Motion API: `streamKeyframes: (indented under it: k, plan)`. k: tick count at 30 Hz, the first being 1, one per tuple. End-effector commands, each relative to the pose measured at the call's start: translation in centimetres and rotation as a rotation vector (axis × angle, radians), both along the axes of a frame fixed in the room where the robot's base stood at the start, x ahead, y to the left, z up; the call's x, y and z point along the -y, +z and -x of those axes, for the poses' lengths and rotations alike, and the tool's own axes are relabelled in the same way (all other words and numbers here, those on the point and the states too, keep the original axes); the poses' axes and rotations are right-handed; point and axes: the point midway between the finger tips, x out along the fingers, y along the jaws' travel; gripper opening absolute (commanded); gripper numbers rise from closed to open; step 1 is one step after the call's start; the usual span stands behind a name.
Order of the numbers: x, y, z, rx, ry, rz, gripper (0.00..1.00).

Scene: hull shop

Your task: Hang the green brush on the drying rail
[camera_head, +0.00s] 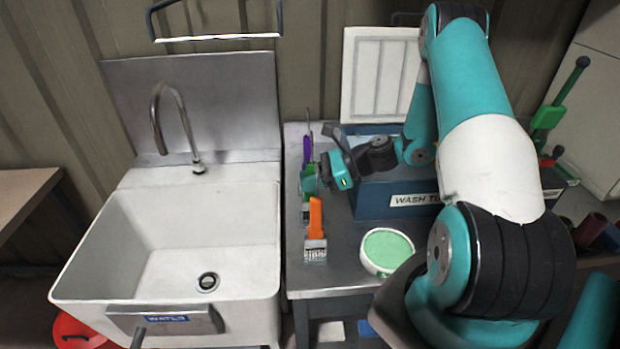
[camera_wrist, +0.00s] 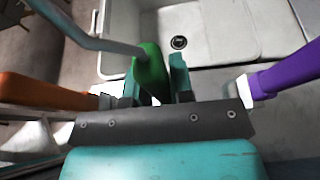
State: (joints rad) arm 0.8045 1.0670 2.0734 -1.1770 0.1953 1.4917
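The green brush (camera_head: 309,171) is on the grey bench beside the sink, between an orange-handled brush (camera_head: 315,220) and a purple-handled brush (camera_head: 307,152). My gripper (camera_head: 322,175) is at its handle, reaching in from the right. In the wrist view the green handle (camera_wrist: 150,68) lies between the two teal fingertips of my gripper (camera_wrist: 155,82). I cannot tell whether the fingers press on it. The brush's lower part is largely hidden. A rail (camera_head: 217,38) is on the wall above the sink, empty.
The orange handle (camera_wrist: 45,92) and purple handle (camera_wrist: 288,78) flank my gripper closely. The white sink (camera_head: 165,240) with its tall tap (camera_head: 178,105) is left. A round green-topped tub (camera_head: 387,250) and blue wash box (camera_head: 400,200) stand on the bench.

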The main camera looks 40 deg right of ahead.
Motion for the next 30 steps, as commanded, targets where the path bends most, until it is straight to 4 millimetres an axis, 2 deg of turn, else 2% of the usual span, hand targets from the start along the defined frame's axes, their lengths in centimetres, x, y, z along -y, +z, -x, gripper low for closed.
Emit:
streamKeyframes:
  k: [1, 2, 3, 13, 17, 24, 30]
  plan:
    - [0.0, 0.0, 0.0, 0.000, 0.000, 0.000, 0.34]
    - [0.0, 0.1, 0.0, 0.000, 0.000, 0.000, 0.41]
    - [0.0, 0.1, 0.0, 0.000, 0.000, 0.000, 0.43]
    - [0.2, 0.4, 0.1, 0.001, -0.001, 0.001, 0.43]
    - [1.8, 0.9, 1.0, 0.002, -0.006, 0.003, 0.43]
    - [6.0, 2.9, 3.9, 0.003, -0.007, 0.004, 0.43]
    - [8.4, 4.3, 5.6, 0.002, -0.003, 0.001, 0.43]
